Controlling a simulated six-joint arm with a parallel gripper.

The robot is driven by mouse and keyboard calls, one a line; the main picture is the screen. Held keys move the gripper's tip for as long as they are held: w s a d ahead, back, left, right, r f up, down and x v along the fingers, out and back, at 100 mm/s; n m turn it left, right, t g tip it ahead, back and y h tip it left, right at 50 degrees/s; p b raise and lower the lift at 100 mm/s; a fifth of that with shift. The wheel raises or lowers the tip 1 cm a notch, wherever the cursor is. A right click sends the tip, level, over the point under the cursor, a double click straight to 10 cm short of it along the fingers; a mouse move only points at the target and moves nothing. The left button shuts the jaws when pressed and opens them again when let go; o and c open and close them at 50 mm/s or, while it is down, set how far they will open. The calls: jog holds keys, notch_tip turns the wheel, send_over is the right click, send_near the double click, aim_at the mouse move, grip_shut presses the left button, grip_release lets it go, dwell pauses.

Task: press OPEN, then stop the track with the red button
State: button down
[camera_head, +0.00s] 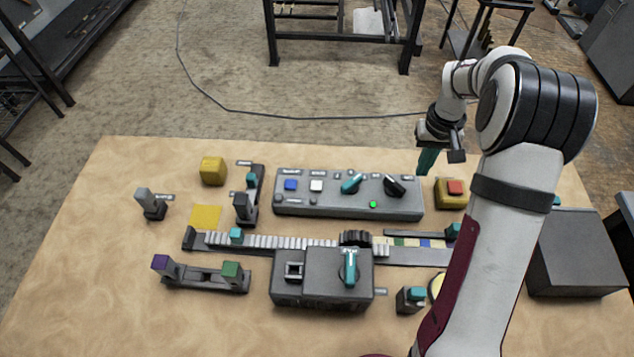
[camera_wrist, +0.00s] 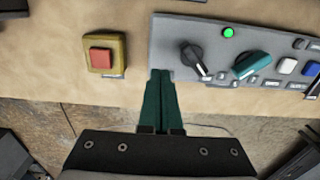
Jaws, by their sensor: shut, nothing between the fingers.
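The red button (camera_head: 455,187) sits on a yellow box at the right end of the grey control panel (camera_head: 290,207). It also shows in the wrist view (camera_wrist: 102,58), left of my gripper. The panel carries a blue button (camera_head: 291,185), a white button (camera_head: 316,185), a teal knob (camera_head: 351,184), a black knob (camera_head: 394,186) and a lit green lamp (camera_head: 373,204). Labels are too small to read, so I cannot tell which control is OPEN. My gripper (camera_head: 424,163) has teal fingers, shut and empty, above the table's far edge; its fingertips (camera_wrist: 161,74) show between panel and red button.
A track (camera_head: 270,241) with white ribs and coloured patches runs across the table in front of the panel. A grey machine box (camera_head: 322,285) with a teal handle stands before it. A yellow block (camera_head: 213,170) and small posts are at left. A large dark box (camera_head: 580,255) is at right.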

aim_at(456, 186)
jog(key=d+f, duration=0.1)
jog(key=d, duration=0.5)
jog(key=d+f, duration=0.1)
jog(key=d, duration=0.3)
jog(key=shift+w+f, duration=0.3)
notch_tip(456, 186, down, 3)
jog(key=shift+r, duration=0.15)
notch_tip(456, 186, up, 8)
